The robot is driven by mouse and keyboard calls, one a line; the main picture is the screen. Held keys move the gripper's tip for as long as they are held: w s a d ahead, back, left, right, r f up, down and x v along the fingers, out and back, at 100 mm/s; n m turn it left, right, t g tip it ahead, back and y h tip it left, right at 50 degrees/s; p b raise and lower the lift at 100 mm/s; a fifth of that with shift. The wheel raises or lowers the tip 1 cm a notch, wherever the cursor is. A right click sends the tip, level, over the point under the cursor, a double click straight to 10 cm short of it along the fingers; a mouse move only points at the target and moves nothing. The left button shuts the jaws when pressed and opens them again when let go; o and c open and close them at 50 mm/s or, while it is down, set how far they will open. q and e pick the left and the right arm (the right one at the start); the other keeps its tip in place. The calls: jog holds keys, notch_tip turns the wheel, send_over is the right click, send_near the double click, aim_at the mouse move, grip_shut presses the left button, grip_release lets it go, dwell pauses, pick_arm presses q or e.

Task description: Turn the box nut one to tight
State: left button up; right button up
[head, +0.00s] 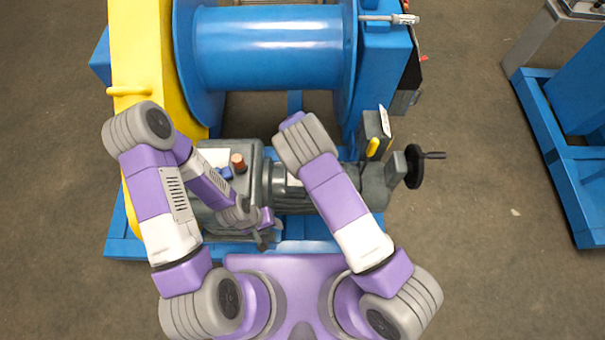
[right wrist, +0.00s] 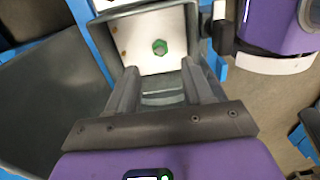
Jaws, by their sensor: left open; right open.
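The green nut (right wrist: 160,47) sits on the white inner panel (right wrist: 135,30) of an open grey box (right wrist: 188,45) in the right wrist view. My right gripper (right wrist: 163,82) is open, its two dark fingers spread apart at the box's near side. The nut shows beyond the gap between them, and nothing is held. In the head view my right gripper is hidden under its own arm. My left gripper (head: 264,238) is open, low over the front of the grey machinery, small and partly hidden by its wrist. I cannot make out the nut in the head view.
A black handwheel (head: 414,166) sticks out at the right. Bare floor (head: 465,230) lies right of the blue frame, up to another blue stand (head: 560,150).

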notch_tip(320, 180, down, 8)
jog(key=shift+r+b, duration=0.2)
jog(key=shift+b, duration=0.7)
grip_shut()
